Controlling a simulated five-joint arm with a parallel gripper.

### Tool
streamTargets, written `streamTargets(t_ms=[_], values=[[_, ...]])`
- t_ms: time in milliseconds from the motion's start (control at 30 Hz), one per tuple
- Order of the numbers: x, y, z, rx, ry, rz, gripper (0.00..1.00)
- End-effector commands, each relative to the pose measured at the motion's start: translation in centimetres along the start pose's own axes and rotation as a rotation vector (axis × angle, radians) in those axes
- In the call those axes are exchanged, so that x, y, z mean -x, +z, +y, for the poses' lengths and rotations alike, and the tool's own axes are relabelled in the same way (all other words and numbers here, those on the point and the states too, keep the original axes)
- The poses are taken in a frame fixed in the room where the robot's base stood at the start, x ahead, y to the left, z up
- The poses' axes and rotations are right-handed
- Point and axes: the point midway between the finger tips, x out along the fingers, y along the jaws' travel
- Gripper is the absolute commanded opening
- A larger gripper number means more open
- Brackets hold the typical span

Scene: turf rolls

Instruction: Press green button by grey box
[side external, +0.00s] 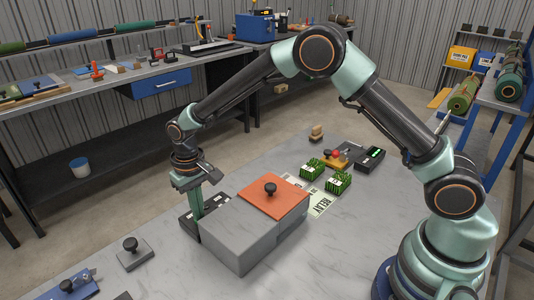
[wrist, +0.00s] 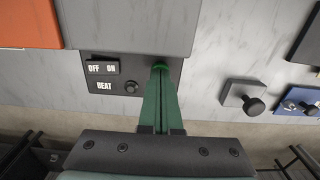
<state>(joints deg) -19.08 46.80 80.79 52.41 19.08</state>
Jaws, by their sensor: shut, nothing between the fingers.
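The grey box (side external: 238,238) stands on the table, and its grey top fills the upper middle of the wrist view (wrist: 130,28). A dark control panel (wrist: 108,78) lies against it, with OFF and ON labels and a black knob. The green button (wrist: 160,66) is at the panel's end by the box, mostly hidden behind my fingertips. My gripper (wrist: 161,76) is shut and empty, pointing down at the button. In the side view my gripper (side external: 196,214) reaches down to the panel beside the box. I cannot tell whether the tips touch the button.
An orange plate with a black knob (side external: 272,196) adjoins the box. A grey knobbed block (side external: 134,254) and a blue knobbed piece (side external: 74,286) lie at front left. Green turf pieces (side external: 338,182) sit behind. Bare table lies between the grey block and the panel.

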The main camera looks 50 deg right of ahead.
Motion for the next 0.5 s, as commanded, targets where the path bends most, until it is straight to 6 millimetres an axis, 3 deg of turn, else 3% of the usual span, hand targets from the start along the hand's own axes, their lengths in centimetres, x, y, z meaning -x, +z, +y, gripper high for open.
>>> streamTargets(t_ms=[233, 500], values=[[-2.2, 0.1, 0.0, 0.0, 0.001, -0.003, 0.0], [-2.4, 0.2, 0.1, 0.0, 0.002, -0.006, 0.0]])
